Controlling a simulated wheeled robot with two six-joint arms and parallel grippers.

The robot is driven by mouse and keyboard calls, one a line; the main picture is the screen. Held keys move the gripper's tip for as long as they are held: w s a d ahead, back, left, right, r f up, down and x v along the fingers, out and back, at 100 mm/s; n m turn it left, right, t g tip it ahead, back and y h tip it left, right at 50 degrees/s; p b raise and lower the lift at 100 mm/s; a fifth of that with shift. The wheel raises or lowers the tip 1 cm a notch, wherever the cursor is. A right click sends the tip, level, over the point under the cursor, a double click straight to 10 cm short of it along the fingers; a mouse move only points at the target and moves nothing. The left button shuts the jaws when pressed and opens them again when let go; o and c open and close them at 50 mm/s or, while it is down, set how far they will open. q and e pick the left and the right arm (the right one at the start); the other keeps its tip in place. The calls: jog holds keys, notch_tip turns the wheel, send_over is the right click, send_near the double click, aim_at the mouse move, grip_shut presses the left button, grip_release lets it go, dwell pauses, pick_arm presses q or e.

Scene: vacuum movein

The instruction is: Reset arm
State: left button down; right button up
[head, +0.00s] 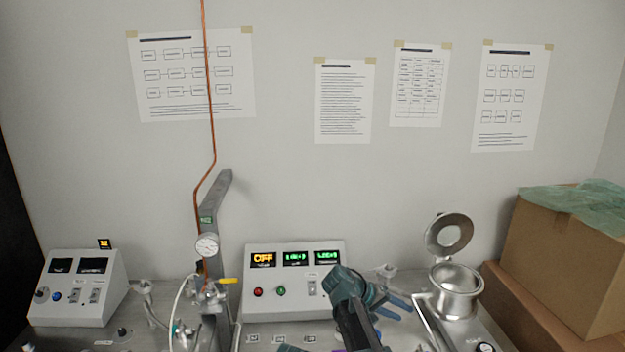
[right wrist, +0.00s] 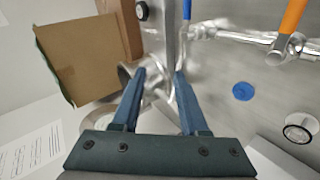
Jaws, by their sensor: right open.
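My right gripper (head: 402,307) is at the lower middle of the head view, in front of the control box and left of the steel chamber. In the right wrist view its two blue fingers (right wrist: 160,73) stand apart with nothing gripped between them. The steel chamber (head: 456,292) has its round ring-shaped lid (head: 450,236) raised. My left gripper cannot be made out in the head view.
The control box (head: 296,275) has lit displays, one reading OFF. Another box (head: 78,290) stands at left. A gauge (head: 207,246) and copper tube (head: 210,120) rise beside it. Cardboard boxes (head: 560,250) crowd the right. Metal pipes (right wrist: 245,38) cross the right wrist view.

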jog(key=s+a+f+n+y, duration=0.1)
jog(key=s+a+f+y, duration=0.2)
jog(key=s+a, duration=0.3)
jog(key=s+a+f+n+g+y, duration=0.1)
jog(key=s+a, duration=0.5)
jog(key=s, duration=0.6)
jog(key=s+a+f+n+y, duration=0.2)
jog(key=s+a+f+y, duration=0.3)
jog(key=s, duration=0.4)
jog(key=shift+a+f+g+b, duration=0.4)
jog(key=shift+a, duration=0.05)
